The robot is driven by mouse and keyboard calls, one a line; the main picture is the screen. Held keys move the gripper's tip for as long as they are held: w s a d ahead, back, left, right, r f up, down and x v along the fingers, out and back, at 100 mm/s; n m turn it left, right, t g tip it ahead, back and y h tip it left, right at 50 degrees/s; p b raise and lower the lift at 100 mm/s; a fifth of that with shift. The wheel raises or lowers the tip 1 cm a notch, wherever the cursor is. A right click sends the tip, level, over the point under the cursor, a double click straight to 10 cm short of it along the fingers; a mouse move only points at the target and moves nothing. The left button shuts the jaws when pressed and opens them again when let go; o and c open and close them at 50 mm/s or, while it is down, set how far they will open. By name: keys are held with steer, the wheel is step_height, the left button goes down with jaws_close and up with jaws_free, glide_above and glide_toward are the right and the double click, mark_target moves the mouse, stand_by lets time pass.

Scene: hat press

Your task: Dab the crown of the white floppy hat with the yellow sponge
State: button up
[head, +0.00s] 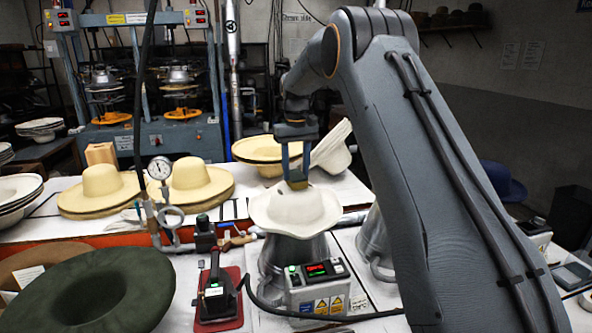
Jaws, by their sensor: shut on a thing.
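The white floppy hat (297,213) sits on a metal stand near the middle of the head view, its wavy brim spread around the crown. My gripper (295,172) points down over the hat and is shut on the yellow sponge (297,185), a small dull-yellow block between the fingertips. The sponge is at the top of the crown and hides part of it. I cannot tell whether it touches the hat or hovers just above.
A control box (318,285) stands in front of the stand. Stacked cream hats (107,190) lie at left, and more pale hats (262,150) stand just behind my gripper. A dark green hat (95,292) fills the front left. A red-based iron (217,300) sits nearby.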

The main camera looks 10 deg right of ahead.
steer(key=shift+f, duration=0.5)
stand_by(1.1)
steer(key=shift+r+p, duration=0.55)
steer(key=shift+r, duration=3.05)
steer(key=shift+f, duration=0.1)
steer(key=shift+f+b, duration=0.95)
steer(key=shift+f, duration=1.9)
steer(key=shift+f, duration=0.65)
